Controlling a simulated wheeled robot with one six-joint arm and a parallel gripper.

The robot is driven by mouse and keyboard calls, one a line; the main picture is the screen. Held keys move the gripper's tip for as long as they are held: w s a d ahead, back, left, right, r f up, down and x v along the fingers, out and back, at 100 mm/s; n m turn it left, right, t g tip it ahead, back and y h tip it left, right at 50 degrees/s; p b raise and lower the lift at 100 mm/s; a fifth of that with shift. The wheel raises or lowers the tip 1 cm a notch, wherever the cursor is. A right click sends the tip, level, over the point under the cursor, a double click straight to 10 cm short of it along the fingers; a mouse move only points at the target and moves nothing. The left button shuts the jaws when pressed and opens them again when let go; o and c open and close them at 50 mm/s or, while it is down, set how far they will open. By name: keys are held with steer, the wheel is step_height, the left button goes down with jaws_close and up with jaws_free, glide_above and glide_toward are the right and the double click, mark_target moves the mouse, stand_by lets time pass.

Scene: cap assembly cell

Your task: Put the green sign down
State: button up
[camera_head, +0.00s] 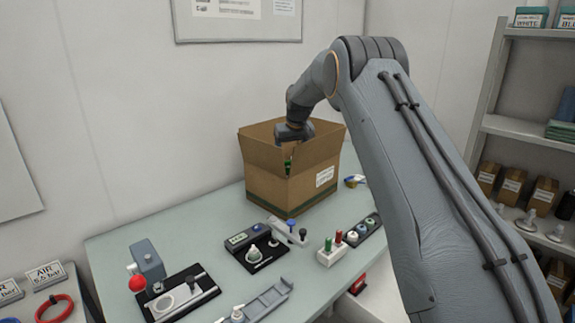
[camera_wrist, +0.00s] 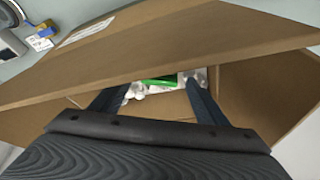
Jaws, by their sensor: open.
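The green sign (camera_wrist: 158,81) shows in the wrist view as a green strip low inside an open cardboard box (camera_head: 290,183), among white pieces. It lies between the fingers of my gripper (camera_wrist: 156,92), which are spread apart. The near wall hides part of the sign.
The box stands at the back of a pale green table (camera_head: 130,245). In front are a black fixture (camera_head: 185,295), a control block (camera_head: 245,240) and a white peg holder (camera_head: 332,252). Shelves (camera_head: 530,128) stand at the right. Box walls close around my gripper.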

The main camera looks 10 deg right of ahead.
steer(key=b+v, duration=0.2)
steer(key=v, duration=0.7)
